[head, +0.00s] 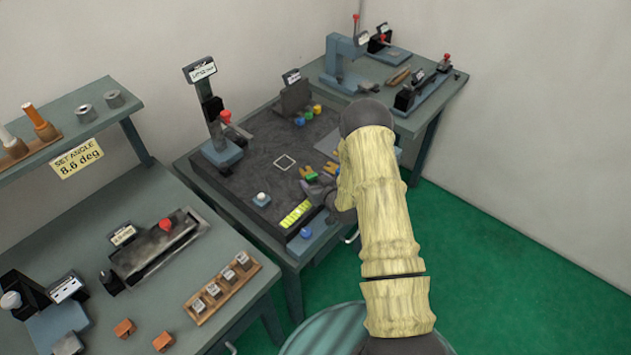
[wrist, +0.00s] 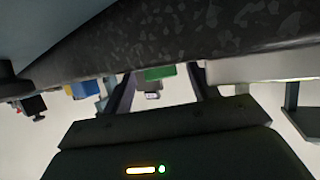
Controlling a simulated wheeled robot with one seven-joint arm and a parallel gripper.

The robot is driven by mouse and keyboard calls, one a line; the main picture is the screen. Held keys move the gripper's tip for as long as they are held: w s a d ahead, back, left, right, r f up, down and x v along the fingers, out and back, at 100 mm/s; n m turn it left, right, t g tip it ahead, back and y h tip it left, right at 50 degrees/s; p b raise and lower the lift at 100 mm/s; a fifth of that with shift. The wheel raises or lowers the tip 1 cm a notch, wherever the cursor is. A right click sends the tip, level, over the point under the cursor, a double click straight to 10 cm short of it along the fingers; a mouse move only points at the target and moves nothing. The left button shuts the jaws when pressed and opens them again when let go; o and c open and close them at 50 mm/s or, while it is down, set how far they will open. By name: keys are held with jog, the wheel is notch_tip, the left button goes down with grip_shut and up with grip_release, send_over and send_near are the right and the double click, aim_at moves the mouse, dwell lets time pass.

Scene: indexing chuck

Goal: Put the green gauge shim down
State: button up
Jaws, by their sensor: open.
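The green gauge shim (head: 312,177) is a small green block on the dark top of the middle bench, beside small yellow-orange pieces (head: 305,169). In the wrist view the green shim (wrist: 159,73) lies against the speckled dark surface (wrist: 190,38), between the two finger tips. My gripper (wrist: 162,82) is open, with a finger on each side of the shim. In the head view my gripper (head: 322,186) is low over the bench, just by the shim, and partly hidden by my arm. I cannot tell whether a finger touches the shim.
A white square outline (head: 285,163) marks the dark top to the left. A grey post with a red knob (head: 213,120) stands behind it. A white-topped knob (head: 261,198), a yellow-green strip (head: 295,214) and a blue knob (head: 306,232) are near the front.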

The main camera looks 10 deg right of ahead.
jog(key=shift+r, duration=0.15)
jog(key=b+v, duration=0.2)
jog(key=v, duration=1)
jog(key=shift+b, duration=0.35)
jog(key=s+a+r+m+g+h, duration=0.2)
jog(key=s+r+g, duration=0.8)
jog(key=s+r, duration=0.5)
jog(key=s+a+h, duration=0.1)
jog(key=s+a, duration=0.1)
jog(key=s, duration=0.2)
jog(key=shift+s+r+m, duration=0.2)
jog(key=shift+r+m, duration=0.1)
jog(key=shift+r, duration=0.1)
